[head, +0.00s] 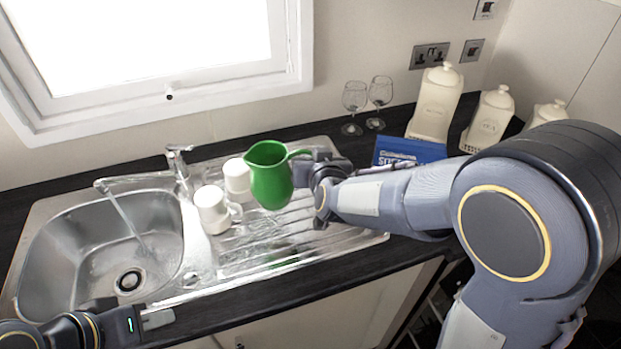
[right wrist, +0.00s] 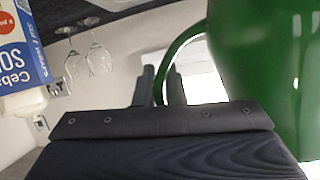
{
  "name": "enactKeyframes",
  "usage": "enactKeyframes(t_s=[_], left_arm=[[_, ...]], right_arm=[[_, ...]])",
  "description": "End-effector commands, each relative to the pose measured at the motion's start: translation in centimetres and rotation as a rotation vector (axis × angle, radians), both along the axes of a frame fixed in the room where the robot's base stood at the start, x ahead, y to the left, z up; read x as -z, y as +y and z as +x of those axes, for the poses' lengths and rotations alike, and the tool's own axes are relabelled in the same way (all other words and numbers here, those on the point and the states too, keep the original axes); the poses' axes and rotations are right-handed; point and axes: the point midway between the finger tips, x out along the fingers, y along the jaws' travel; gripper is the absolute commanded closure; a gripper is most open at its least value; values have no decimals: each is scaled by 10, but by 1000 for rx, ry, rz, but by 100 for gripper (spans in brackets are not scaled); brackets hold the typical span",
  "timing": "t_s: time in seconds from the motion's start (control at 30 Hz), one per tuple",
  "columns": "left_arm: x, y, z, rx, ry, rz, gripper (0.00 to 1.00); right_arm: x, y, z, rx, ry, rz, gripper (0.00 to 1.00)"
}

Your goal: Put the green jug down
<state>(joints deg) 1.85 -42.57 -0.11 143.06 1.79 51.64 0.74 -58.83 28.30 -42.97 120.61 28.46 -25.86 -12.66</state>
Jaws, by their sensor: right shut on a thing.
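The green jug (head: 270,176) is upright in the head view, over the ribbed drainer (head: 300,225) of the steel sink. My right gripper (head: 308,170) is shut on the jug's handle, coming from the right. The right wrist view shows the jug (right wrist: 270,80) at the right and its handle between the two fingers (right wrist: 165,88). I cannot tell whether the jug's base touches the drainer. My left gripper (head: 155,312) is at the lower left of the head view, in front of the sink; its fingers are only partly clear.
Two white mugs (head: 212,210) (head: 237,178) stand on the drainer just left of the jug. The sink bowl (head: 90,250) with running tap (head: 178,165) is further left. A blue box (head: 405,150), two wine glasses (head: 355,98) and white canisters (head: 437,105) stand behind to the right.

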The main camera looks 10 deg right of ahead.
Motion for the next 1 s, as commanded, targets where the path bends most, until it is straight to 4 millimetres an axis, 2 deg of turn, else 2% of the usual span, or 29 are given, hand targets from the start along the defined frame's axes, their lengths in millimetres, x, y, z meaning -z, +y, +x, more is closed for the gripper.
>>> enactKeyframes(t_s=[0.03, 0.1, 0.33, 0.53, 0.8, 1.0], left_arm=[[6, 0, 0, 0, 0, 0, 70], [11, 0, 0, 0, 0, 0, 70], [14, 0, 0, 0, 0, 0, 70], [14, 0, 0, 0, 0, 0, 70], [7, 0, 0, 0, 0, 0, 70], [8, 0, 0, 0, 0, 0, 70]], right_arm=[[9, -6, 14, 7, -1, -1, 100], [23, -9, 25, 5, 2, -2, 100], [52, -14, 51, 2, 0, -1, 100], [63, -16, 60, 2, -2, 1, 100], [93, -16, 61, 0, -1, 1, 100], [95, -16, 61, 0, -3, 2, 100]])
